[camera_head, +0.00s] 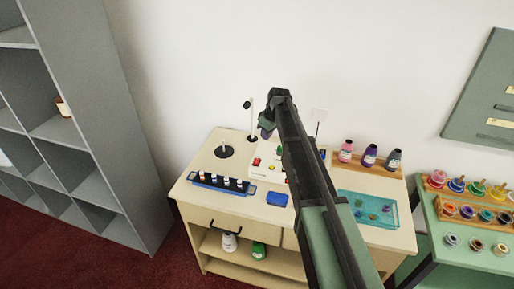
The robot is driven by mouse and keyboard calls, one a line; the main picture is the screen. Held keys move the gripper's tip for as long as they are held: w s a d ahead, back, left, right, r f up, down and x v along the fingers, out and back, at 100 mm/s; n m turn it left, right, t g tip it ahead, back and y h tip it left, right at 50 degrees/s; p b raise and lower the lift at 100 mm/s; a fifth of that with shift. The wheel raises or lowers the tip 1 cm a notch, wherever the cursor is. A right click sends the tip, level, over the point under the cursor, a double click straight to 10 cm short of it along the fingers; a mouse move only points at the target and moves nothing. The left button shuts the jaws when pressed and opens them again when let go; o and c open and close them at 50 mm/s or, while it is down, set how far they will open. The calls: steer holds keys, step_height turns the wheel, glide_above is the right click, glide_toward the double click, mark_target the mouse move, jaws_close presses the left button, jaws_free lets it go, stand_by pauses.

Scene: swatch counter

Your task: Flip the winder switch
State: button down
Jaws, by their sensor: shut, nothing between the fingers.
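A white control box (262,172) stands on the wooden counter, with small red, yellow and green parts on its face. My arm covers its right side. A winder (252,120) with an upright white post stands behind the box, and a black disc with a short white peg (224,151) lies to its left. I cannot tell which small part is the winder switch. My gripper (266,134) is shut and empty, small in view, pointing down above the back of the box. I cannot tell whether it touches anything.
A dark rack of small bottles (221,183) and a blue block (277,199) sit at the counter's front left. Ink bottles on a wooden stand (365,167) and a teal tray (385,221) are on the right. A grey shelf unit (103,135) stands at left.

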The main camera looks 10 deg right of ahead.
mark_target(256, 159)
steer(key=w+n, duration=0.1)
steer(key=n, duration=0.1)
steer(key=w+n, duration=0.1)
steer(key=n, duration=0.1)
steer(key=shift+a, duration=0.2)
steer(key=shift+f, duration=0.1)
steer(key=b+x, duration=1.4)
steer(key=shift+d, duration=0.35)
